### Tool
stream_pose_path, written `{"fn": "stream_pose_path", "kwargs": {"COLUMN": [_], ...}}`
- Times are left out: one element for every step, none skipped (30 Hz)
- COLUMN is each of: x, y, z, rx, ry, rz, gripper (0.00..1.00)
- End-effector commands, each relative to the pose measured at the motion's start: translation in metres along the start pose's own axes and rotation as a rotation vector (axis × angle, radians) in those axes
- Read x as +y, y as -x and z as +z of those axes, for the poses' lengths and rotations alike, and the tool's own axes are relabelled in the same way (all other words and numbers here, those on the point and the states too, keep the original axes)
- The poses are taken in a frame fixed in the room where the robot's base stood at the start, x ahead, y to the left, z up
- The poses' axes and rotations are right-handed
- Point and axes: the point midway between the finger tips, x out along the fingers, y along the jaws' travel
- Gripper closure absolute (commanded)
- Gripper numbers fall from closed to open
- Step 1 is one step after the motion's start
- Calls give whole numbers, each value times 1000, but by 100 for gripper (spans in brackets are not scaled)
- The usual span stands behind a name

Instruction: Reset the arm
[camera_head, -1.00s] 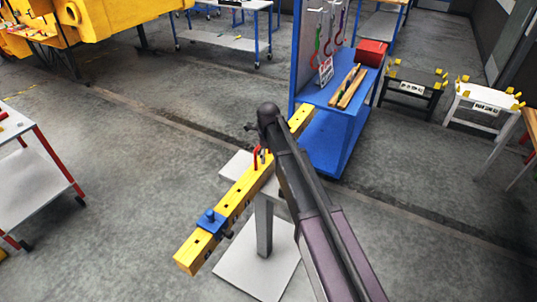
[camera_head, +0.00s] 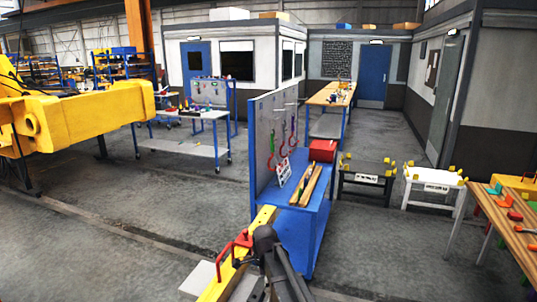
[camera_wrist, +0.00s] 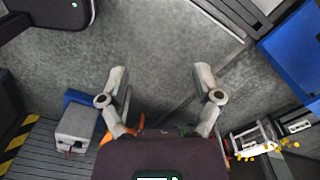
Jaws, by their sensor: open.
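My gripper (camera_wrist: 161,76) shows in the wrist view with its two fingers spread wide and nothing between them. Bare grey floor lies beyond the fingertips. In the head view, my dark arm rises from the bottom edge at the centre, and my gripper cannot be made out there. The arm is beside and partly in front of a yellow beam (camera_head: 264,219) with a red handle (camera_head: 236,246) on it. Whether the arm touches the beam is unclear.
A black stand (camera_head: 366,179) and a white stand (camera_head: 433,187) are to the right. Open floor (camera_head: 130,235) lies left.

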Motion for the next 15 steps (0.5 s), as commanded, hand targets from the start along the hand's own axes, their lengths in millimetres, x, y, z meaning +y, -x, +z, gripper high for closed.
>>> {"fn": "stream_pose_path", "kwargs": {"x": [13, 17, 24, 28, 33, 39, 44, 49, 56, 60, 66, 72, 77, 82, 89], "y": [-5, -6, -8, -9, -10, -12, -13, -15, -16, -18, -19, -21, -22, -23, -25], "z": [-10, -15, -22, -26, -31, -37, -42, -46, -52, -56, -60, -66, -70, -74, -79], "rx": [0, 0, 0, 0, 1, 1, 1, 1, 1, 2, 2, 2, 2, 2, 3], "ry": [52, 88, 133, 169, 204, 252, 285, 321, 368, 403, 438, 485, 520, 555, 601], "rz": [0, -1, -1, -1, -1, -2, -2, -2, -2, -2, -2, -3, -3, -3, -3], "gripper": [17, 17, 17, 17, 17, 17, 17, 17, 17, 17, 17, 17, 17, 17, 17]}}
